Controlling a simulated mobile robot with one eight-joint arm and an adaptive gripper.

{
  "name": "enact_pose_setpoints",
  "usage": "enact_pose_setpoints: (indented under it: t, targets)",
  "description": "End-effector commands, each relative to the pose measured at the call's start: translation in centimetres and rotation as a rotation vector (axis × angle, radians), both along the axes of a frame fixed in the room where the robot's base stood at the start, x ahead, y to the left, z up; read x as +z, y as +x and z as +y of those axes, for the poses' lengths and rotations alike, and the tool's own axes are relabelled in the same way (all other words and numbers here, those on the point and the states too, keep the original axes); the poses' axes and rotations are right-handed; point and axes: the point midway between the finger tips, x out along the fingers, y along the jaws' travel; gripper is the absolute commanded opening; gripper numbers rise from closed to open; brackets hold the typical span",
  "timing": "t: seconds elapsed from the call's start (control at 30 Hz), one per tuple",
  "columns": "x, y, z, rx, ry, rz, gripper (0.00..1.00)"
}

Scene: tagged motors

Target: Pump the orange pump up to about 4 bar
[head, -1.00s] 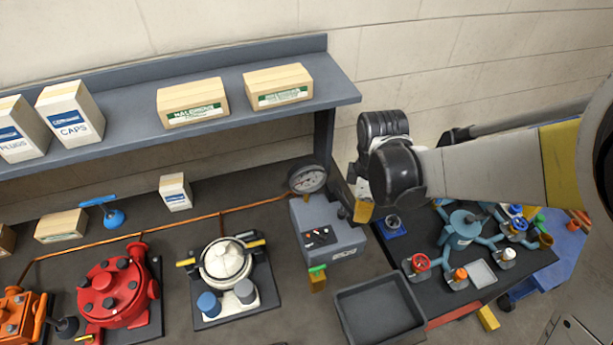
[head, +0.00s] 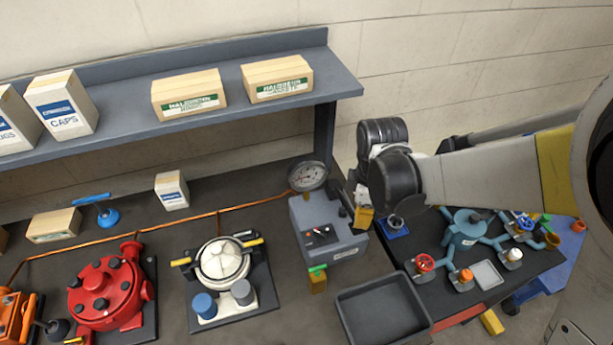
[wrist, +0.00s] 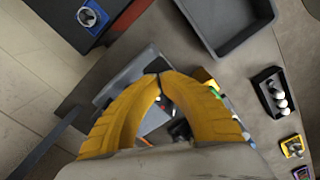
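An orange pump (head: 17,318) is at the bottom left corner of the head view, cut off by the frame edge. A round pressure gauge (head: 308,176) stands on a grey box (head: 328,232) near the middle of the bench; its reading is too small to tell. My gripper (head: 362,216) is beside the right side of the grey box, well to the right of the orange pump. In the wrist view the yellow fingers of my gripper (wrist: 159,75) meet at their tips, with nothing seen pinched between them. The orange pump is not identifiable in the wrist view.
A red pump (head: 102,290) and a white pump (head: 222,262) stand between the orange pump and the grey box. An empty dark tray (head: 382,308) is in front right. A shelf (head: 215,112) with boxes overhangs the back. A blue valve manifold (head: 466,232) is at right.

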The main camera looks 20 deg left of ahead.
Motion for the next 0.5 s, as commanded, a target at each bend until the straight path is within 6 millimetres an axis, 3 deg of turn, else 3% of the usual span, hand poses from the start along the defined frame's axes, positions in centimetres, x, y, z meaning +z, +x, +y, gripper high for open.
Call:
enact_pose_setpoints:
  t: [0.5]
  targets:
    - [-2.6, 0.0, 0.0, 0.000, 0.001, -0.001, 0.00]
